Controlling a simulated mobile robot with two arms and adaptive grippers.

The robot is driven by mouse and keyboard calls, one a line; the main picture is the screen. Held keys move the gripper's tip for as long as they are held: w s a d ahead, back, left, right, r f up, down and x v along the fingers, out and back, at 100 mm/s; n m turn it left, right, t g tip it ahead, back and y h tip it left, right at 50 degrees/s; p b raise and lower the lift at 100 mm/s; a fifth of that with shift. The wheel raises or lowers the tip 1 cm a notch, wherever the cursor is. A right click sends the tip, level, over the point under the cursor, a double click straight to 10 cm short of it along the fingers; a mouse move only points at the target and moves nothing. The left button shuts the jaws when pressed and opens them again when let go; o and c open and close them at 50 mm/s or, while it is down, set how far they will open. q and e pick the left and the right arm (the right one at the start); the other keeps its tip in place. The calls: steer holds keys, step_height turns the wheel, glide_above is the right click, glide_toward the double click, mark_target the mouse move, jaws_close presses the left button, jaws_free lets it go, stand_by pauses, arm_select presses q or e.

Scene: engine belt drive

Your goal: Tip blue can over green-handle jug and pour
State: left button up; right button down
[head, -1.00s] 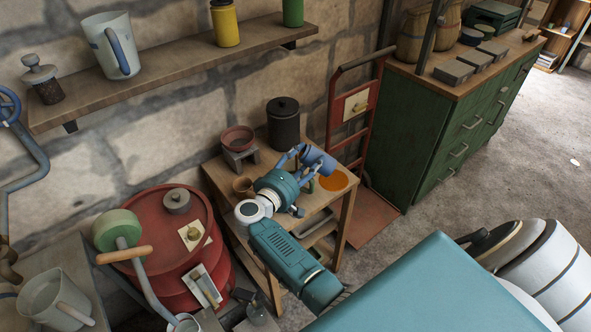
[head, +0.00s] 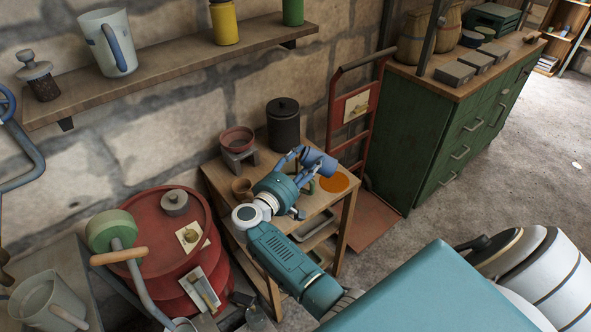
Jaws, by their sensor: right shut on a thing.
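My right gripper (head: 301,161) is shut on the blue can (head: 319,162) above the small wooden table. The can lies tilted well over between the fingers. Below the gripper a green handle (head: 310,187) shows, which appears to be that of the green-handle jug. The rest of that jug is mostly hidden behind my gripper and wrist. The can is above and slightly right of the handle; I cannot tell whether anything is flowing out. My left gripper is not in view.
The wooden table (head: 318,200) also bears an orange disc (head: 334,182), a dark lidded canister (head: 283,124), a reddish bowl (head: 237,139) on a grey stand and a brown cup (head: 241,188). A red drum (head: 150,225) stands left; a red hand truck (head: 366,128) stands right.

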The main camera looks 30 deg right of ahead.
steer(key=shift+w+a+r+n+h+p, duration=0.15)
steer(key=shift+r+n+h+p, duration=0.2)
steer(key=shift+n+p, duration=0.65)
stand_by(0.7)
steer(key=shift+w+a+r+n+p, duration=0.1)
steer(key=shift+w+a+n+p, duration=0.4)
steer(key=shift+n+p, duration=0.1)
stand_by(1.7)
